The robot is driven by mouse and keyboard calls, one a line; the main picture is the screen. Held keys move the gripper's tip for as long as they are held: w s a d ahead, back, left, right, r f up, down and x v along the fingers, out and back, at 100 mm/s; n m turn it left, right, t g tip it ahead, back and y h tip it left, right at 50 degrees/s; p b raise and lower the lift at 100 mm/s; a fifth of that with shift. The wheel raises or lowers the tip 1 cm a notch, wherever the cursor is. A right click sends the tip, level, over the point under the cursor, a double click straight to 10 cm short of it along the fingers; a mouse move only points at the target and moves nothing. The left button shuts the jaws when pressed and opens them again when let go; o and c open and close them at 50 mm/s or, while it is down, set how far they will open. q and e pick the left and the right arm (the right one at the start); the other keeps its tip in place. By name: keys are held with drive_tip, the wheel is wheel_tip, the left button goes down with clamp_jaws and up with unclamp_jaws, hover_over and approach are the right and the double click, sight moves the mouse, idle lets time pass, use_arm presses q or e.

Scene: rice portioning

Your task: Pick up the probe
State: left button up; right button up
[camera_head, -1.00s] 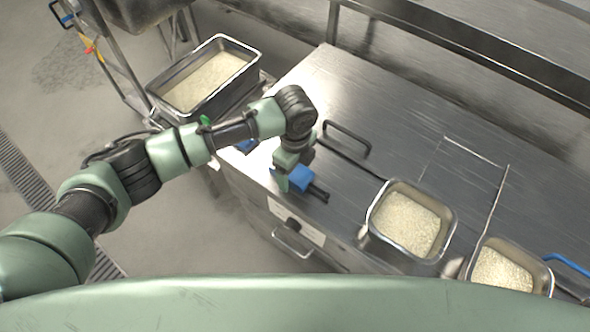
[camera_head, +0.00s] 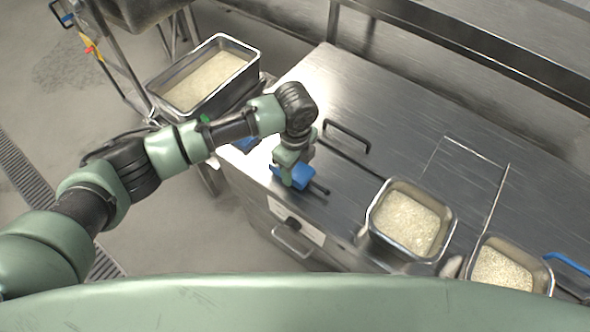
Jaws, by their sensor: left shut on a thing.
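The probe (camera_head: 279,177), a small blue body with a dark end pointing right, is at the near left edge of the steel counter. My left gripper (camera_head: 296,179) comes down over it and is shut on it. The fingers hide part of the blue body. I cannot tell whether it still touches the counter. My right gripper is not in view.
Two steel pans of rice (camera_head: 374,222) (camera_head: 548,280) sit at the counter's right. A larger rice bin (camera_head: 255,57) stands left of the counter (camera_head: 345,85). A black handle (camera_head: 347,134) rises behind the probe. The counter's back middle is clear.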

use_arm(q)
wheel_tip(320, 180, up, 18)
drive_tip(key=b, duration=0.3)
wheel_tip(320, 180, up, 7)
drive_tip(key=p, duration=0.7)
hover_over(295, 168)
drive_tip(key=shift+f, duration=0.1)
